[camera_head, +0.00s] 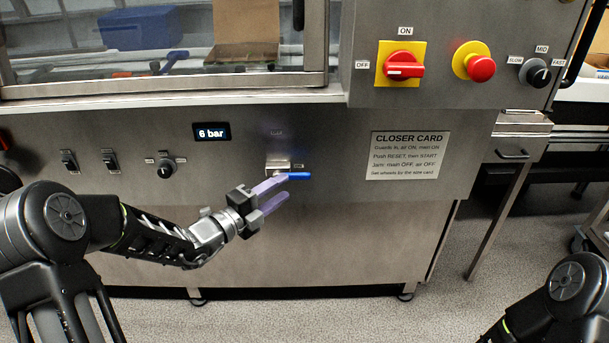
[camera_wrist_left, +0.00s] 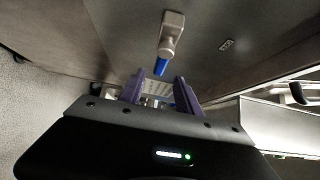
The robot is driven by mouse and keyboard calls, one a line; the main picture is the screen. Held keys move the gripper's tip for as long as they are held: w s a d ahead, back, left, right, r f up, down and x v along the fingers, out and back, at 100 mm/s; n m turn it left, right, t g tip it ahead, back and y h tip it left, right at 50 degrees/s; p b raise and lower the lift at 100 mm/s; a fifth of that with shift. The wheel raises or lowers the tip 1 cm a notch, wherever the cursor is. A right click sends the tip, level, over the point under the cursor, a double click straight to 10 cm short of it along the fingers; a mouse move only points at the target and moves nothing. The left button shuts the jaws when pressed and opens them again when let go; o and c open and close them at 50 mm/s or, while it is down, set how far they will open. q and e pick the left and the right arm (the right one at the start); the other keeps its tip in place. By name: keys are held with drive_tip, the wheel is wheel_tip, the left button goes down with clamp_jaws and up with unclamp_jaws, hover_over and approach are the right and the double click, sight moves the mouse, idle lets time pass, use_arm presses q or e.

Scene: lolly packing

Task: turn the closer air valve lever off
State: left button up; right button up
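The air valve (camera_head: 278,165) is a small metal body on the machine's steel front panel. Its blue lever (camera_head: 300,176) points right and lies about level, beside a small label too small to read. The display (camera_head: 211,132) to its left reads 6 bar. My left gripper (camera_head: 282,190) is open, with its two purple fingers just below and left of the lever. In the left wrist view the blue lever tip (camera_wrist_left: 160,67) appears ahead of the open fingers, with nothing between them. Whether a finger touches the lever is unclear. My right gripper is out of view.
The closer card (camera_head: 408,155) is right of the valve. Above are a red rotary switch (camera_head: 403,66), a red stop button (camera_head: 480,68) and a black speed knob (camera_head: 538,76). Small switches (camera_head: 110,161) and a knob (camera_head: 166,167) sit left of the valve.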

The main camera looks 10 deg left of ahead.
sight(298, 178)
use_arm(q)
drive_tip(key=shift+w+d+f, duration=0.1)
drive_tip(key=shift+w+d, duration=0.3)
drive_tip(key=shift+w, duration=0.15)
drive_tip(key=b+x, duration=0.1)
drive_tip(key=x, duration=0.5)
drive_tip(key=shift+w, duration=0.2)
drive_tip(key=shift+c, duration=0.6)
clamp_jaws()
idle(0.5)
